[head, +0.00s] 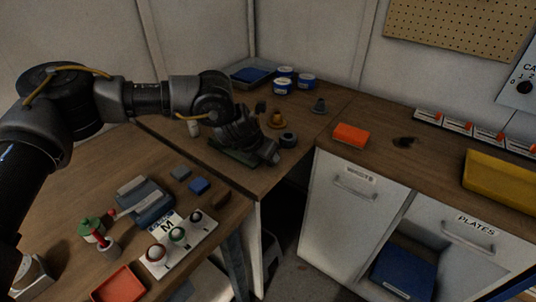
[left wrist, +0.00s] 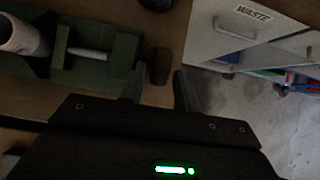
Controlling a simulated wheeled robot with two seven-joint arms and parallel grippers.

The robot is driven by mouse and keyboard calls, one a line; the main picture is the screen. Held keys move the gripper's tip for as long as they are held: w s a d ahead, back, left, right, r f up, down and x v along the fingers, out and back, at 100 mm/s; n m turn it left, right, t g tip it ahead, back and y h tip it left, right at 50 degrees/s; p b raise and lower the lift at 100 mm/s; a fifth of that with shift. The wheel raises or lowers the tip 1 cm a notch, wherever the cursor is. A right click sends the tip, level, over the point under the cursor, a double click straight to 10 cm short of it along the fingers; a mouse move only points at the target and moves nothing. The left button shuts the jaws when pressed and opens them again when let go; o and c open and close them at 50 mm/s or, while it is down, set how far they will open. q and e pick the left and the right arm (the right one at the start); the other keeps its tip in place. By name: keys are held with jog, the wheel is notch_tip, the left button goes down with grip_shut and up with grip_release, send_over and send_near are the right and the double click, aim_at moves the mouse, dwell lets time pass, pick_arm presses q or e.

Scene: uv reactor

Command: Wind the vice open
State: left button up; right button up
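The green vice (left wrist: 117,50) lies on the bench in the left wrist view, with a pale screw rod (left wrist: 88,54) across its gap. A dark brown knob (left wrist: 160,66) is at its right end. A whitish cylinder (left wrist: 22,38) is at its left. In the head view the vice (head: 232,153) is partly hidden by my left gripper (head: 270,158). My left gripper's fingers (left wrist: 156,88) are apart, with the knob just ahead of and between their tips. Whether they touch it is unclear. My right gripper is not in view.
Blue-white tubs (head: 283,85) and small brown and dark objects (head: 276,120) stand behind the gripper. A panel marked M (head: 178,238), a grey-blue device (head: 146,202) and a red tray (head: 119,285) are on the near left bench. A gap separates it from the white cabinets (head: 345,195).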

pick_arm(q)
jog(key=b+v, duration=0.1)
jog(key=v, duration=0.9)
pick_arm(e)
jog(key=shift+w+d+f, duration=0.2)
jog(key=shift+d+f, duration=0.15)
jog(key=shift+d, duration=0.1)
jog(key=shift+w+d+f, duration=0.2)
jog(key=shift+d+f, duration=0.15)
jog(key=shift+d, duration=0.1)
